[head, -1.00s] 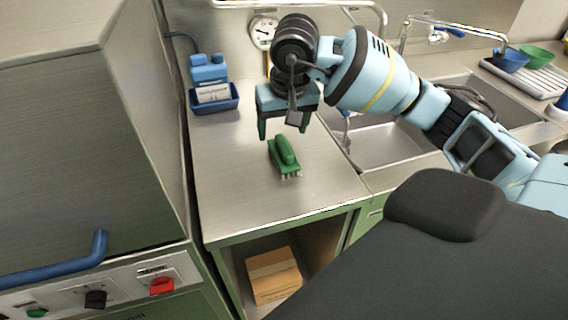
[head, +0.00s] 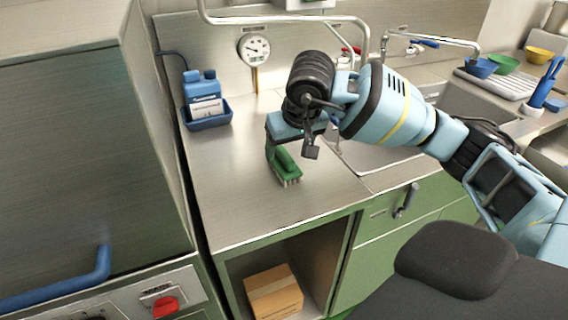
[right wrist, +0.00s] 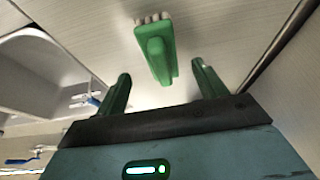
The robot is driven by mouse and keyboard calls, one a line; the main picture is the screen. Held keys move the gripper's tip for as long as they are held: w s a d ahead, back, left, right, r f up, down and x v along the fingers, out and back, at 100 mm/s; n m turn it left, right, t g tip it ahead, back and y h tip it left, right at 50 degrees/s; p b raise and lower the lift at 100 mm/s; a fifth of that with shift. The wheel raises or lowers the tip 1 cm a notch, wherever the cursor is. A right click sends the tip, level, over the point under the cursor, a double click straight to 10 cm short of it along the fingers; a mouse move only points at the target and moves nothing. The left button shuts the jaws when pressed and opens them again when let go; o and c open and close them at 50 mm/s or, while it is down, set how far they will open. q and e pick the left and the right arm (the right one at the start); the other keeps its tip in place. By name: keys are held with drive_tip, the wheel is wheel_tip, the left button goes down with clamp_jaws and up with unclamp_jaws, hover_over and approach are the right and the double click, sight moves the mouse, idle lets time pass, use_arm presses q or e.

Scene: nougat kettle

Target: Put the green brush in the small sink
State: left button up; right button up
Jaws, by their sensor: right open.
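The green brush (head: 287,167) lies on the steel counter, its pale bristles showing at its near end. In the right wrist view the brush (right wrist: 156,50) lies just ahead of the fingertips, lined up with the gap between them. My right gripper (right wrist: 161,82) is open, with nothing between its green fingers. In the head view my right gripper (head: 285,158) hangs over the brush and hides part of it. The small sink (head: 375,156) is right of the brush, partly behind my right arm; its basin (right wrist: 38,72) also shows in the right wrist view. My left gripper is out of view.
A blue tray (head: 207,122) with blue bottles stands at the counter's back left. A tall steel machine (head: 85,140) borders the counter on the left. Taps (head: 430,40) and a drying rack (head: 500,82) with bowls are at the right. The counter's front is clear.

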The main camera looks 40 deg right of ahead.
sight(283, 149)
drive_tip(key=shift+w+x, duration=0.15)
drive_tip(key=shift+x, duration=1.55)
drive_tip(key=shift+w+x, duration=0.15)
drive_tip(key=shift+x, duration=1.5)
drive_tip(key=shift+a+r, duration=0.1)
drive_tip(key=shift+r, duration=0.05)
drive_tip(key=shift+c, duration=0.4)
drive_tip(key=c, duration=1.1)
drive_tip(key=shift+r, duration=0.1)
drive_tip(key=shift+r, duration=0.55)
wheel_tip(283, 149, up, 2)
drive_tip(key=shift+r, duration=0.25)
drive_tip(key=s+a, duration=0.1)
drive_tip(key=s, duration=0.4)
drive_tip(key=s+a+b, duration=0.1)
drive_tip(key=s+a, duration=0.1)
drive_tip(key=s, duration=0.3)
drive_tip(key=s+a+r, duration=0.1)
drive_tip(key=s, duration=0.4)
drive_tip(key=shift+s+a+r, duration=0.1)
drive_tip(key=shift+s+a, duration=0.1)
drive_tip(key=shift+a, duration=0.05)
